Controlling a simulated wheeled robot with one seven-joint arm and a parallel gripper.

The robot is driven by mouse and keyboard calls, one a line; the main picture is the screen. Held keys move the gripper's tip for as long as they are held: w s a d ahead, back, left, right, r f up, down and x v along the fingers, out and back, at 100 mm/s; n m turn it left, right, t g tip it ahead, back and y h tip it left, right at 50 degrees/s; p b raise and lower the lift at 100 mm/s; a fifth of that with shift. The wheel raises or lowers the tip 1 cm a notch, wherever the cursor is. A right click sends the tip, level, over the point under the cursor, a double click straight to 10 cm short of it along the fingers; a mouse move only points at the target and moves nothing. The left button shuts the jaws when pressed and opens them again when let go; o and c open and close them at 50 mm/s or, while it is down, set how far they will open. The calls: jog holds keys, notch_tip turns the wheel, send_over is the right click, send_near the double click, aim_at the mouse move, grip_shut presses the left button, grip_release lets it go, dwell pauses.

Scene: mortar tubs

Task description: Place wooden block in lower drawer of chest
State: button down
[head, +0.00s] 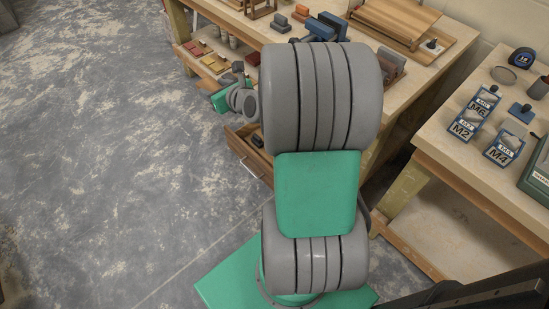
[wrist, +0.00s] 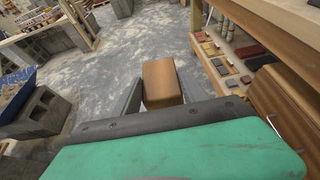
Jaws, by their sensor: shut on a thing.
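In the wrist view, my gripper (wrist: 161,92) is shut on a brown wooden block (wrist: 163,80), held between its two grey fingers. The floor lies below and beyond the block. In the head view, my wrist hangs left of the workbench; the fingers and block cannot be made out there. A wooden drawer (head: 244,158) with a metal handle sticks out under the bench top. It is partly hidden by my arm. A wooden front with a metal handle (wrist: 277,106) also shows at the right edge of the wrist view. The rest of the chest is hidden.
The workbench (head: 230,35) holds several small colored blocks and tools near its edge. A second table (head: 460,165) at the right carries labelled boxes (head: 464,127). Grey concrete blocks (wrist: 42,112) stand at the left of the wrist view. The floor (head: 110,150) left of the bench is clear.

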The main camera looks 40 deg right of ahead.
jog(key=s+d+f+b, duration=0.1)
jog(key=d+f+b, duration=0.6)
jog(key=f, duration=0.9)
jog(key=s+d+f+b, duration=0.2)
jog(key=d+f+b, duration=0.5)
jog(key=f+b, duration=0.6)
jog(key=s+d+f+b, duration=0.2)
jog(key=d+f+b, duration=0.5)
jog(key=f, duration=1.2)
jog(key=shift+f+b, duration=0.2)
jog(key=shift+b, duration=1.2)
